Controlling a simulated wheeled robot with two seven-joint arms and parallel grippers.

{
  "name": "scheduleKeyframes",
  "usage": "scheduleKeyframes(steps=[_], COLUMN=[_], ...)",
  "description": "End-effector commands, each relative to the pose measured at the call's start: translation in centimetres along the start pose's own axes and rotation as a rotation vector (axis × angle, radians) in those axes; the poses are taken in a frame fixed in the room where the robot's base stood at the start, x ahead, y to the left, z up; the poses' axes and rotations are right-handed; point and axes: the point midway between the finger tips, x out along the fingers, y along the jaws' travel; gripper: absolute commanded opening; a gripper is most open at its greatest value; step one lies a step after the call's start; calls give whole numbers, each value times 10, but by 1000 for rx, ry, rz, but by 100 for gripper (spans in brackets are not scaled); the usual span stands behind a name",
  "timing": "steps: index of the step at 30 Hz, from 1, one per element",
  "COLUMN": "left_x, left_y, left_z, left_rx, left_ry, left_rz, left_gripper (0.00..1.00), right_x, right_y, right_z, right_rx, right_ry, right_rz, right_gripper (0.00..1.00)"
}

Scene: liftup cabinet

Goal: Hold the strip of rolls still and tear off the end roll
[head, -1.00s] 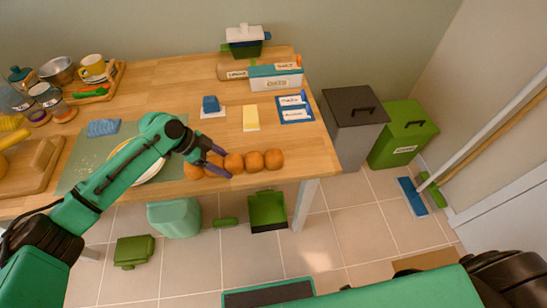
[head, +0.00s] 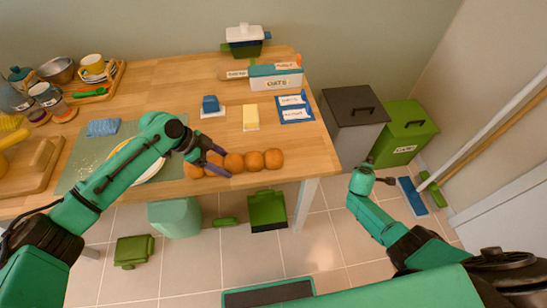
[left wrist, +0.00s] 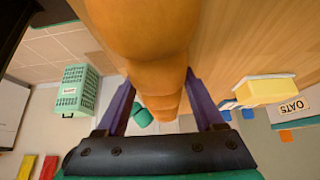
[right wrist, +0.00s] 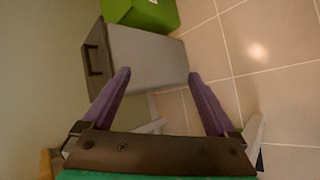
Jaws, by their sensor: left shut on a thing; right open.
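A strip of several joined orange-brown rolls (head: 254,161) lies along the front edge of the wooden table. My left gripper (head: 215,162) is shut on the strip, its purple fingers around a roll left of the strip's middle. In the left wrist view the strip of rolls (left wrist: 150,60) runs between the two fingers (left wrist: 157,98). The right end roll (head: 274,158) is clear of any gripper. My right gripper (right wrist: 165,88) is open and empty, out over the floor to the right of the table.
A wooden table (head: 180,95) carries a green mat, a plate, a butter-yellow block (head: 251,117), labelled cards and an oats box (head: 275,78). Grey (head: 352,125) and green (head: 402,135) bins stand right of the table.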

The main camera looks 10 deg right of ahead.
Motion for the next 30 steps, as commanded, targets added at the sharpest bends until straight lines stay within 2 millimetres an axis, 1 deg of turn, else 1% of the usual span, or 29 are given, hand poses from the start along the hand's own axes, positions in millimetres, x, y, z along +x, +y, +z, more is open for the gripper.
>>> scheduleKeyframes(steps=[1,2,3,5,6,8,9,11,12,14,15,17,18,19,20,21,23,24,26,27,29,30], left_x=[0,0,0,-1,-1,-1,-1,-1,-1,-1,-1,-1,-1,-1,-1,-1,-1,-1,0,0,0,0], left_y=[-1,-1,-1,-1,-1,-1,-1,-1,-1,-1,-1,-1,-1,-1,-1,-1,-1,-1,-1,-1,0,0], left_z=[0,0,0,0,0,0,0,0,0,0,0,0,0,0,0,0,0,0,0,0,0,0], left_rx=[-1,-1,-1,-1,-1,-1,0,0,0,0,0,0,0,0,0,0,0,0,0,0,0,0], left_ry=[-1,-1,-1,-1,-1,0,0,0,0,0,0,0,0,0,0,0,0,0,1,1,1,1], left_rz=[-2,-2,-2,-2,-2,-2,-2,-2,-2,-2,-2,-2,-2,-2,-2,-2,-2,-2,-2,-2,-2,-2], left_gripper=[0,0,0,0,0,0,0,0,0,0,0,0,0,0,0,0,0,0,0,0,0,0], right_x=[-2,-4,-7,-15,-21,-32,-42,-57,-70,-92,-106,-125,-138,-148,-159,-173,-197,-213,-239,-257,-285,-303], right_y=[32,51,76,112,137,172,195,230,251,279,290,292,289,286,281,274,260,249,231,218,196,180], right_z=[0,0,0,0,-1,-2,-4,-9,-15,-32,-50,-80,-101,-116,-131,-149,-174,-189,-209,-219,-231,-236], right_rx=[-27,-44,-64,-85,-95,-99,-94,-68,-36,39,95,155,177,185,185,178,147,118,59,12,-70,-131], right_ry=[-16,-28,-45,-69,-85,-107,-120,-130,-128,-97,-56,17,68,104,139,182,242,278,327,355,391,409], right_rz=[59,94,140,207,250,310,345,388,404,394,352,260,191,139,87,21,-78,-144,-238,-300,-392,-450], right_gripper=[92,92,92,92,92,92,92,92,92,92,92,92,92,92,92,92,92,92,92,92,92,92])
